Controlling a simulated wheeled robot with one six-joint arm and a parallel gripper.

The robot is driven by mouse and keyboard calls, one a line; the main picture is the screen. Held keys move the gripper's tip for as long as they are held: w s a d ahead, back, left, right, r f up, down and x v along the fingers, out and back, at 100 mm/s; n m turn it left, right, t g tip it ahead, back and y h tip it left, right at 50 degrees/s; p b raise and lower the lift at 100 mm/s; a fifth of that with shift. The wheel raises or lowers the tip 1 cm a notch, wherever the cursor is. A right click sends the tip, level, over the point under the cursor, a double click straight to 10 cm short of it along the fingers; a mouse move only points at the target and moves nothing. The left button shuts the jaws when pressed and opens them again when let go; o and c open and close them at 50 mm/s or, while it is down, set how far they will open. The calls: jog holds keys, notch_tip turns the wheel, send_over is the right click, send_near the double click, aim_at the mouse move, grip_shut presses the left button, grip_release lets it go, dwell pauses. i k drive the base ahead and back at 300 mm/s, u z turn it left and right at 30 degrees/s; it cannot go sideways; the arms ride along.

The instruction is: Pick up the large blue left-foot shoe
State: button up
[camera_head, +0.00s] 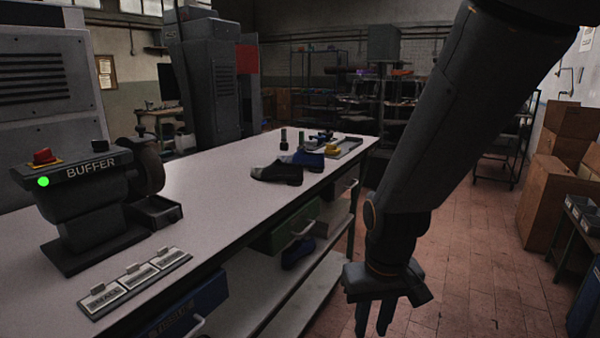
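A blue shoe (308,160) stands on the white workbench (225,190), partly hidden behind a black and grey shoe (278,173). Another blue item, which looks like a shoe (298,254), lies on the shelf under the bench, partly in shadow. I cannot tell the size or foot side of either blue one. My gripper (375,318) hangs at the lower right, pointing down, in front of the bench's right side and apart from the shoes. Its two fingers are apart with nothing seen between them; the fingertips are near the frame's bottom edge.
A buffer machine (85,190) with a green light stands on the bench's left, with a label plate (135,283) before it. A green drawer (285,230) and a blue drawer (190,312) sit below the bench top. Brown floor (470,260) is clear to the right; boxes (555,200) line the right wall.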

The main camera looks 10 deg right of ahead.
aim_at(315, 162)
jog(key=z, duration=1.4)
jog(key=i, duration=1.9)
jog(key=u, duration=1.1)
jog(key=i, duration=0.65)
jog(key=u, duration=0.85)
